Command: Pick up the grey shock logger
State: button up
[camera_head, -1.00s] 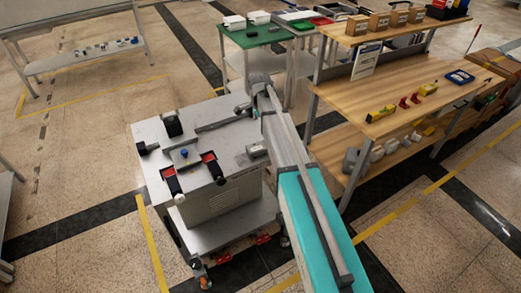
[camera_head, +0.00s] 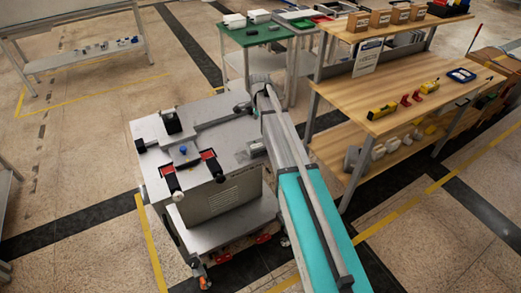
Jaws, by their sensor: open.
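A small grey block (camera_head: 257,148) lies at the right edge of the grey cart top (camera_head: 226,137), close beside my arm. Another small grey block with a blue top (camera_head: 183,152) sits mid-cart among black clamp-like pieces. I cannot tell for sure which one is the shock logger. My arm reaches from the lower right to the cart's far side.
Two red-and-black clamps (camera_head: 211,162) stand at the cart's front, with black ones (camera_head: 171,120) farther back. A wooden bench (camera_head: 415,85) with boxes and tools is at the right. A green-topped table (camera_head: 255,34) stands behind. Open floor lies left of the cart.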

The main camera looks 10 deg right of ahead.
aim_at(260, 143)
jog(key=shift+f+b, duration=2.8)
jog(key=shift+f, duration=0.35)
jog(key=shift+f, duration=0.1)
jog(key=shift+d+f+b, duration=0.1)
jog(key=shift+f+b, duration=2.4)
jog(key=shift+b, duration=0.1)
jog(key=c, duration=1)
